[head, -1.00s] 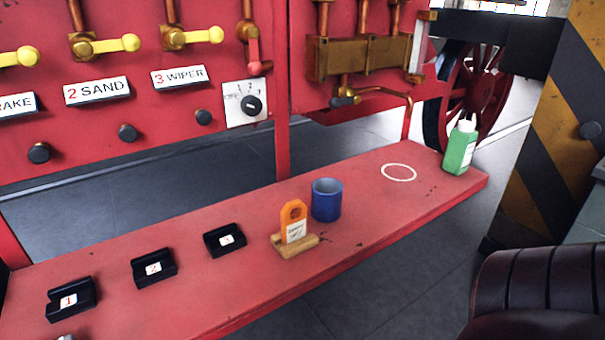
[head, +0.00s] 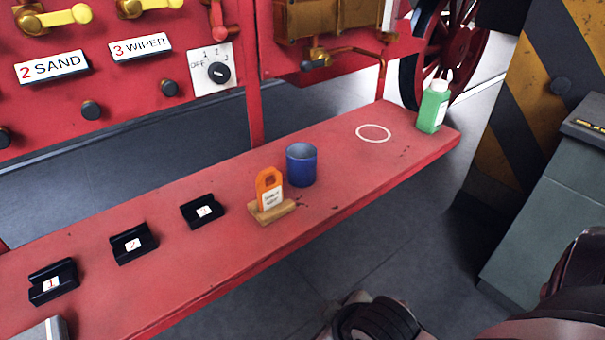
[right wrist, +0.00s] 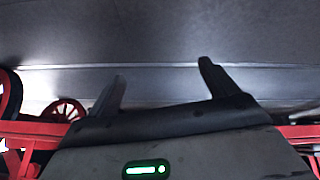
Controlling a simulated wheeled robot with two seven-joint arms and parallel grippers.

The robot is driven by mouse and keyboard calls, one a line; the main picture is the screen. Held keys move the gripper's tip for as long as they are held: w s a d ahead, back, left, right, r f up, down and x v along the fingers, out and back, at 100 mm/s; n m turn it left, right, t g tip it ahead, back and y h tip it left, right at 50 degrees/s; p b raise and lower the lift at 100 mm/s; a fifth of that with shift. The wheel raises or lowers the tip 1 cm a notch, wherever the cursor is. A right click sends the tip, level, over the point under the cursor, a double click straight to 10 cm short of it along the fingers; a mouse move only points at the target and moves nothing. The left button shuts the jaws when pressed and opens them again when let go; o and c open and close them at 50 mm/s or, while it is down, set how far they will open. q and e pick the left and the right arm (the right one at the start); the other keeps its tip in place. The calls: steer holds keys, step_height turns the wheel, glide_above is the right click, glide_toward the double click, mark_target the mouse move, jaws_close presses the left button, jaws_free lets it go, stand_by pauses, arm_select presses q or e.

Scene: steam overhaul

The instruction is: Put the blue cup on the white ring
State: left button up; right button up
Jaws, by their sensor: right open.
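The blue cup (head: 301,167) stands upright on the red bench in the head view, just right of an orange tag in a wooden stand. The white ring (head: 373,133) is a thin circle on the bench top, farther right and back, with nothing on it. My right gripper (right wrist: 160,85) shows in the right wrist view with its two fingers apart and nothing between them. In the head view only dark parts of my right arm show at the bottom right, away from the cup. My left gripper is not in view.
A green bottle (head: 433,106) stands near the bench's right end, beyond the ring. The orange tag (head: 269,188) stands close to the cup. Several black numbered holders (head: 134,243) line the left. A grey cabinet (head: 545,215) stands at right. The bench (head: 335,175) is clear between cup and ring.

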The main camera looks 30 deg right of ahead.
steer(key=w+d+r+n+t+h, duration=0.3)
steer(key=w+d+r+n, duration=0.1)
steer(key=d+n, duration=0.25)
steer(key=w+d+r+n+t+h, duration=0.3)
steer(key=w+d+n, duration=0.15)
steer(key=d, duration=0.25)
steer(key=n+t+y+p, duration=0.2)
steer(key=n+t+y, duration=0.3)
steer(key=n, duration=1.6)
glide_toward(295, 152)
steer(key=shift+w+f+t+h, duration=0.2)
steer(key=shift+w+f+t, duration=0.1)
steer(key=shift+f, duration=0.15)
steer(key=shift+w+f+t+h, duration=0.2)
steer(key=shift+f+t, duration=0.1)
steer(key=shift+f, duration=0.15)
steer(key=shift+w, duration=0.4)
steer(key=w, duration=0.2)
steer(key=w+r+p, duration=0.1)
steer(key=w, duration=0.1)
steer(key=shift+w+p, duration=0.2)
steer(key=shift+p, duration=0.1)
steer(key=shift+w+d+f, duration=0.1)
steer(key=shift+w, duration=0.3)
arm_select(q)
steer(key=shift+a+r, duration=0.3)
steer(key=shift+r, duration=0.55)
